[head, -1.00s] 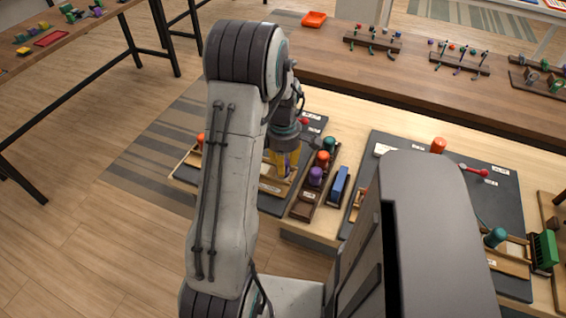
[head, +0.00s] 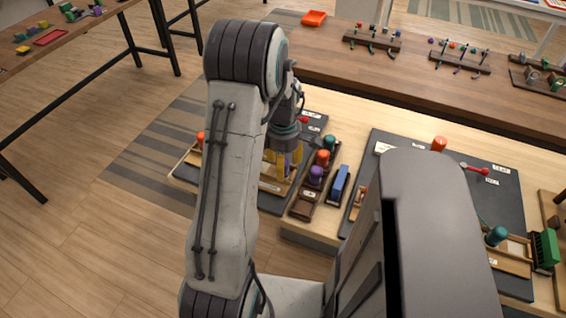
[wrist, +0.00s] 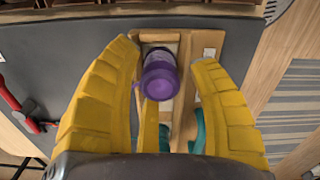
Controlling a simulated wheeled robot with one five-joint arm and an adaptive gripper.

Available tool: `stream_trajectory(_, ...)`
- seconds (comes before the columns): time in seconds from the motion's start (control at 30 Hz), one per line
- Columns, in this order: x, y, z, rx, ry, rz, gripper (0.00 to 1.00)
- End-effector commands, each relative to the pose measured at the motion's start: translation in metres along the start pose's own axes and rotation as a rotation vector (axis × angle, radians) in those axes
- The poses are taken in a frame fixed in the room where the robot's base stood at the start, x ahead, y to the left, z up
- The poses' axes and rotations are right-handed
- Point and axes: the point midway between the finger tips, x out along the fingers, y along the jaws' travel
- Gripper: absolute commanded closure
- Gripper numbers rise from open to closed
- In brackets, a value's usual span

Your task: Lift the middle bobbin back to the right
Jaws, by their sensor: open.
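My gripper (head: 284,163) is open above the left dark board in the head view, largely beside my own arm. In the wrist view its two yellow fingers (wrist: 173,105) stand apart, on either side of a purple bobbin (wrist: 160,78). The bobbin stands in a wooden holder (wrist: 186,65) with a pale label behind it. In the head view only a small purple part shows between the fingers. A teal bobbin (wrist: 197,130) shows partly behind the right finger. An orange bobbin (head: 200,138) stands at the board's left edge. Whether the fingers touch the purple bobbin is unclear.
A wooden rack (head: 303,208) with purple, orange and teal bobbins stands close right of my gripper. A blue block (head: 339,184) lies beside it. A second dark board (head: 400,146) carries a red-ended handle (head: 478,170). My arm hides part of the left board.

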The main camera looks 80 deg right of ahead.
Motion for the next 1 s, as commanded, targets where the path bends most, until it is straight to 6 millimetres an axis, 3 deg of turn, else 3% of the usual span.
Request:
stream_trajectory(0.27, -0.010, 0.001, 0.000, 0.000, 0.000, 0.004, 0.46)
stream_trajectory(0.7, -0.081, 0.001, 0.000, 0.000, -0.001, 0.005, 0.46)
stream_trajectory(1.0, -0.113, 0.001, 0.000, 0.000, 0.000, 0.002, 0.46)
